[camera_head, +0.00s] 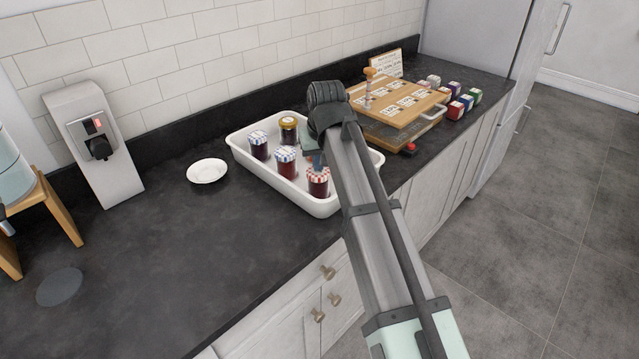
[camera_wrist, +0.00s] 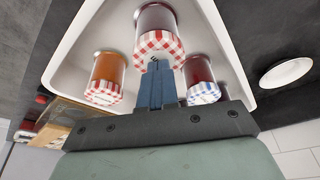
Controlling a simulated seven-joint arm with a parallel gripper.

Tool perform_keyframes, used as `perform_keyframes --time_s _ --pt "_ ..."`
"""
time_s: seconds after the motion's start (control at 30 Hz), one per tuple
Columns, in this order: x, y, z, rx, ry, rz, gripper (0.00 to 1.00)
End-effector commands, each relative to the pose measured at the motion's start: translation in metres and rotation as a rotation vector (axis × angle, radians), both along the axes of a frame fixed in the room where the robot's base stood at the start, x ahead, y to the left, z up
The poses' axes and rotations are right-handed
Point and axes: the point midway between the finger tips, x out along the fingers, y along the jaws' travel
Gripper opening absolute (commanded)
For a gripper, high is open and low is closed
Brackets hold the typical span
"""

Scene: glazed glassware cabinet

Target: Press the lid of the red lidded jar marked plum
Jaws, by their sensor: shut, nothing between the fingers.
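A dark jar with a red-and-white checked lid (camera_head: 318,176) stands upright in the white tray (camera_head: 238,150). It appears to be the jar (camera_wrist: 157,18) centred in the wrist view, where its lid shows beyond my fingertips. No plum marking is readable. My gripper (camera_head: 317,165) is shut and empty, its blue fingers pointing down at this lid. In the wrist view the fingertips (camera_wrist: 158,64) overlap the lid's edge; I cannot tell whether they touch it. An amber jar with a red checked lid (camera_wrist: 105,78) stands beside it, hidden behind my arm in the head view.
Close by in the tray are a blue-checked jar (camera_head: 286,163), another blue-checked jar (camera_head: 258,147) and a gold-lidded jar (camera_head: 289,130). A white saucer (camera_head: 207,172) lies left of the tray. A wooden board with cards (camera_head: 400,103) stands right.

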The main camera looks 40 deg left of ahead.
Motion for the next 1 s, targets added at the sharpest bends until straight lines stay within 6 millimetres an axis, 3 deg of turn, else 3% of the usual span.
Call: perform_keyframes --time_s 0.27,1.0 --pt "0.0 0.0 0.002 -0.002 0.001 0.0 0.0" --pt "0.0 0.001 0.061 0.0 0.0 0.0 0.0"
